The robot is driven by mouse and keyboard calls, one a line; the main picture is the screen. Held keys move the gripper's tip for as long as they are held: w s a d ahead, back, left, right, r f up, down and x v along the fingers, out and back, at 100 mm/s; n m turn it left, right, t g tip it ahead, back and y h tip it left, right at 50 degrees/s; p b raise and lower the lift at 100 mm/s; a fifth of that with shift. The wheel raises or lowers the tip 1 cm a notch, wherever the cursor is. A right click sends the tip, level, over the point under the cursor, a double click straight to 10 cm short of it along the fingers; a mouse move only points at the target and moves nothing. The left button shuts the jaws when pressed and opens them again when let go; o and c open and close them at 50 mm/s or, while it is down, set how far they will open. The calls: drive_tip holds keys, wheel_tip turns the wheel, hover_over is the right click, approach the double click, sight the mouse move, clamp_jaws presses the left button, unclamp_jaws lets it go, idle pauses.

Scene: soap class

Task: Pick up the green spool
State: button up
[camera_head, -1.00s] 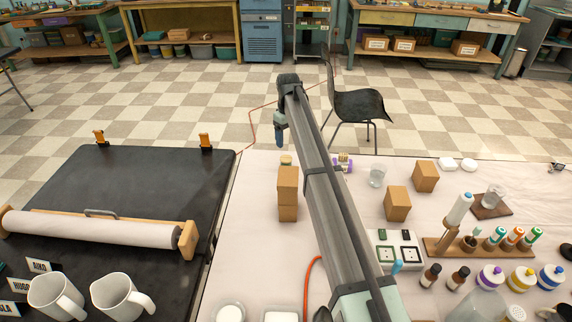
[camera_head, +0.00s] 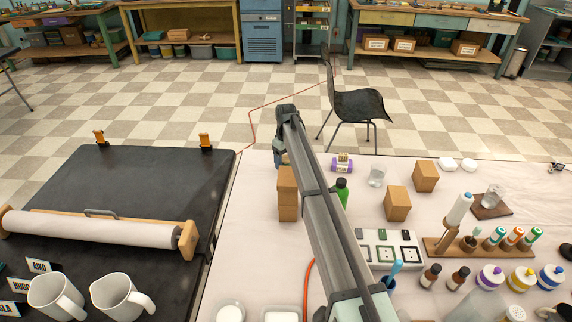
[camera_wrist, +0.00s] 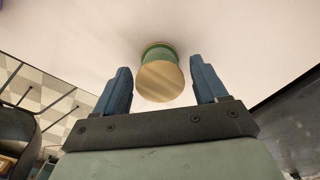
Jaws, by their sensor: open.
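The green spool (camera_wrist: 159,76) shows in the wrist view as a round pale wooden end with a green band behind it. It lies between the two blue fingers of my gripper (camera_wrist: 160,72), with a gap on each side. The fingers are open and do not appear to touch it. There the spool is mostly hidden by my gripper and the boxes.
A clear glass (camera_head: 377,176) and brown boxes (camera_head: 397,203) are farther right. A dark mat with a paper roll (camera_head: 95,229) lies left. The white table (camera_head: 245,215) is clear left of the stack.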

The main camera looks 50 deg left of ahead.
drive_tip(key=shift+c, duration=0.5)
drive_tip(key=c, duration=0.9)
drive_tip(key=shift+r, duration=0.1)
